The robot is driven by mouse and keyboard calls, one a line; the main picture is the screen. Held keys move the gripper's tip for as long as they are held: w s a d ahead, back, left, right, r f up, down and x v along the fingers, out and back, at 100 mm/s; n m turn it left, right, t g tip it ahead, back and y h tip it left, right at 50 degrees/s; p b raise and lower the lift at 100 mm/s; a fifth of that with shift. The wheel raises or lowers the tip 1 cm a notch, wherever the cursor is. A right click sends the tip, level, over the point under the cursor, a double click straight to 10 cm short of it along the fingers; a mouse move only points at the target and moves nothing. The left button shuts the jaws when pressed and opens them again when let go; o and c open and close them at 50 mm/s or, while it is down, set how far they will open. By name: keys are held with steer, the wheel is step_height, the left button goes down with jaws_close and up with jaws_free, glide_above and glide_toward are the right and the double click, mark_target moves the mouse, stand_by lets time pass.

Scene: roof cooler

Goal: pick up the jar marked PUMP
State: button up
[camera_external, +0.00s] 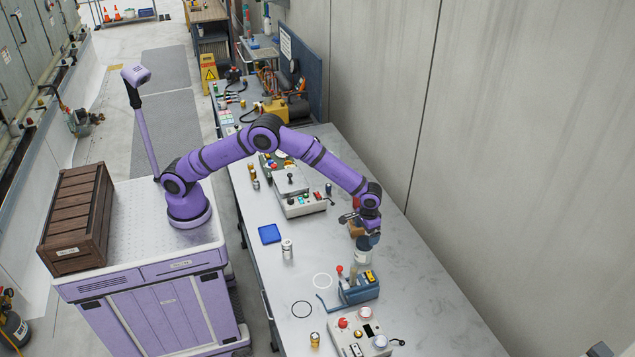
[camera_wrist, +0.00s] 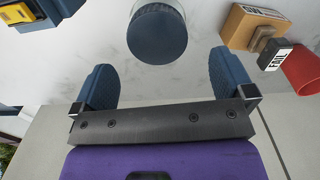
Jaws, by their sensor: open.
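A jar with a dark blue round lid (camera_wrist: 157,33) shows in the wrist view, ahead of and between my fingers, not between the pads. Its clear or pale body (camera_external: 362,257) shows under my gripper in the external view; no marking on it is readable. My gripper (camera_wrist: 163,82) is open and empty, with its two blue pads apart. In the external view my gripper (camera_external: 367,234) points down over the bench, close to this jar. A second pale jar (camera_external: 287,249) with a small label stands farther left; I cannot tell which one is marked PUMP.
A tan block (camera_wrist: 260,25), a dark labelled block (camera_wrist: 275,53) and a red object (camera_wrist: 303,70) are close to the right finger. A blue device (camera_external: 359,289) stands beside the jar. A control box (camera_external: 300,205) and blue tray (camera_external: 269,234) lie left. The bench's right side is clear.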

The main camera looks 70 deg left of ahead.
mark_target(365, 242)
steer(key=f, duration=0.8)
steer(key=shift+s+d+f, duration=0.1)
steer(key=shift+s+d, duration=0.05)
steer(key=shift+s, duration=0.05)
steer(key=c, duration=0.9)
